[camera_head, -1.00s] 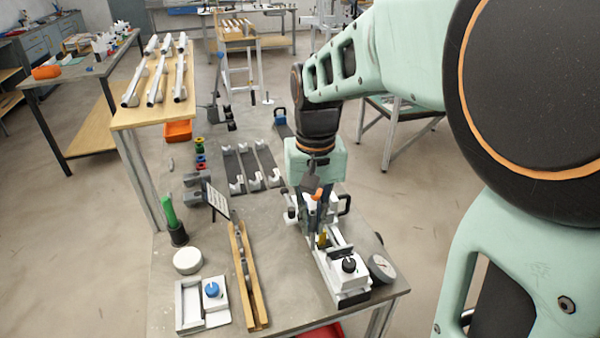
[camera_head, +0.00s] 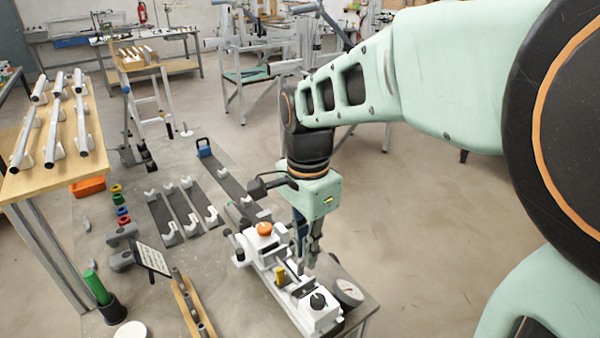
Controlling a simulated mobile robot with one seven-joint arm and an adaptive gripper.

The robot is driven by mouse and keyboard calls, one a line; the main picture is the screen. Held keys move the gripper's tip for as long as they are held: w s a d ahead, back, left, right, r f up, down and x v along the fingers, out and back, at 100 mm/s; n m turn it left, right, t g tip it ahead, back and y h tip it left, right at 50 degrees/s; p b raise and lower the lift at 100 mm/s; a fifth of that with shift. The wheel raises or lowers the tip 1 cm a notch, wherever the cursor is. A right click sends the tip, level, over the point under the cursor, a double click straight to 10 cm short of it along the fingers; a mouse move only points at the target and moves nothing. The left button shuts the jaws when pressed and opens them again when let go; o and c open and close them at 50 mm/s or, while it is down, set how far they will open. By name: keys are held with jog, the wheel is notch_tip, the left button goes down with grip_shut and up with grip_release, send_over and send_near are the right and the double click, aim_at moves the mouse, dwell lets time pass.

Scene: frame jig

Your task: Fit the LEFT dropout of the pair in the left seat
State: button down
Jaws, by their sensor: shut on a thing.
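The white frame jig (camera_head: 283,285) stands near the table's front right edge. It has an orange knob (camera_head: 264,229) at its far end, a black knob (camera_head: 318,300) at its near end and a yellow block (camera_head: 280,275) between. My gripper (camera_head: 309,264) points down on the right side of the jig, close to the near end. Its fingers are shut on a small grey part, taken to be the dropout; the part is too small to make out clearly. I cannot tell whether it touches the jig. The seats are too small to tell apart.
A round gauge (camera_head: 347,292) sits right of the jig. Dark strips with white holders (camera_head: 185,208) lie behind. A tube rack (camera_head: 50,140) stands at far left.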

jog(key=shift+f, duration=0.15)
jog(key=shift+f+b, duration=3.65)
jog(key=shift+f, duration=0.5)
jog(key=c, duration=1.9)
grip_release()
